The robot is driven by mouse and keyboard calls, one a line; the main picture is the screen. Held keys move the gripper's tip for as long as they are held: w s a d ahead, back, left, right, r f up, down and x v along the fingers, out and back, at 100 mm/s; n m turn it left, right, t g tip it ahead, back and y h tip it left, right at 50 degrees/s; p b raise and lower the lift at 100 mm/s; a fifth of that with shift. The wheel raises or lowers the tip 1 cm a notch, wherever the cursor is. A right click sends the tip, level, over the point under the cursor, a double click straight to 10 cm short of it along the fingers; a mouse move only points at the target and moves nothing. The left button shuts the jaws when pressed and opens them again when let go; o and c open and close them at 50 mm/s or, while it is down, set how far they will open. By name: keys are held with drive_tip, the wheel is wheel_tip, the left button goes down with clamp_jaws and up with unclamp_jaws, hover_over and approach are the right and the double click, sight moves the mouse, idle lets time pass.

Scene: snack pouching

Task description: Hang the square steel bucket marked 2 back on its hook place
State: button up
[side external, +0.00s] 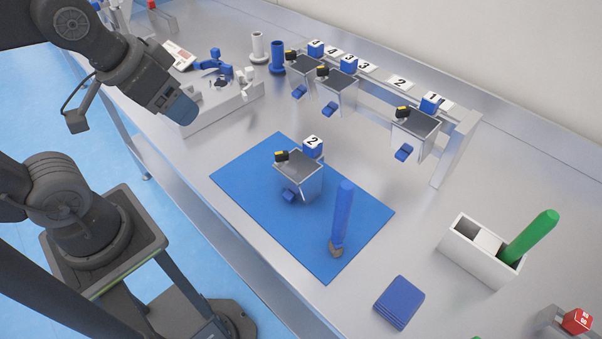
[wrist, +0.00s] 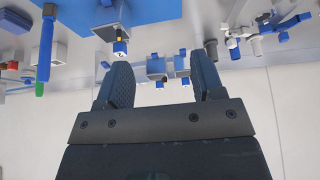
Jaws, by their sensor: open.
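The square steel bucket marked 2 (side external: 299,174) stands upright on the blue mat (side external: 240,193) in the side external view, with a blue block labelled 2 at its back edge. The hook place marked 2 (side external: 400,83) is on the rail at the back, between the places marked 3 and 1, and no bucket hangs there. My gripper (side external: 180,108) is at the upper left, well away from the bucket and above the bench's left part. In the wrist view my gripper (wrist: 152,88) has its two fingers spread apart with nothing between them.
Several other steel buckets hang on the rail, including one at place 1 (side external: 415,123). A blue upright tool (side external: 342,212) stands on the mat near the bucket. A white holder with a green tool (side external: 530,238) and a blue pad (side external: 399,302) are at the right.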

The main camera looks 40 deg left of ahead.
drive_tip(key=w+d+r+m+g, duration=0.2)
drive_tip(key=w+r+m, duration=0.1)
drive_tip(key=w+m, duration=0.2)
drive_tip(key=m+g+y, duration=0.3)
drive_tip(key=m, duration=0.6)
hover_over(313, 140)
drive_tip(key=s, duration=0.3)
drive_tip(key=w+d+f+m+y, duration=0.2)
drive_tip(key=w+d+f+m, duration=0.1)
drive_tip(key=d+m, duration=0.15)
drive_tip(key=shift+n+g, duration=0.25)
drive_tip(key=shift+g, duration=0.05)
drive_tip(key=x, duration=0.8)
drive_tip(key=d+x, duration=0.1)
drive_tip(key=x, duration=0.4)
drive_tip(key=shift+f, duration=0.25)
drive_tip(key=shift+h, duration=0.3)
clamp_jaws()
